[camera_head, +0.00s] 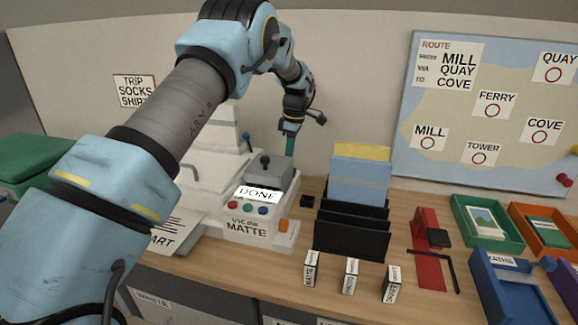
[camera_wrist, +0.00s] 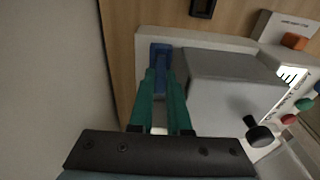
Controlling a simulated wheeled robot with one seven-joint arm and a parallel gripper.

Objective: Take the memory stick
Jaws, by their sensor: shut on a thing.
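A small blue piece that looks like the memory stick (camera_wrist: 160,54) sits at the back edge of the white machine in the wrist view. The green fingers of my gripper (camera_wrist: 161,78) are shut on it. The fingers point down at the machine's rear corner, beside its grey box. In the head view my gripper (camera_head: 290,145) is behind the grey box, and the stick is hidden there. I cannot tell whether the stick is still seated in the machine.
A black file rack (camera_head: 350,238) with blue and yellow folders stands to the right. Several small labelled blocks (camera_head: 350,276) stand near the front edge. A red stand (camera_head: 428,262) and coloured trays (camera_head: 506,296) fill the right side. The wall is close behind my gripper.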

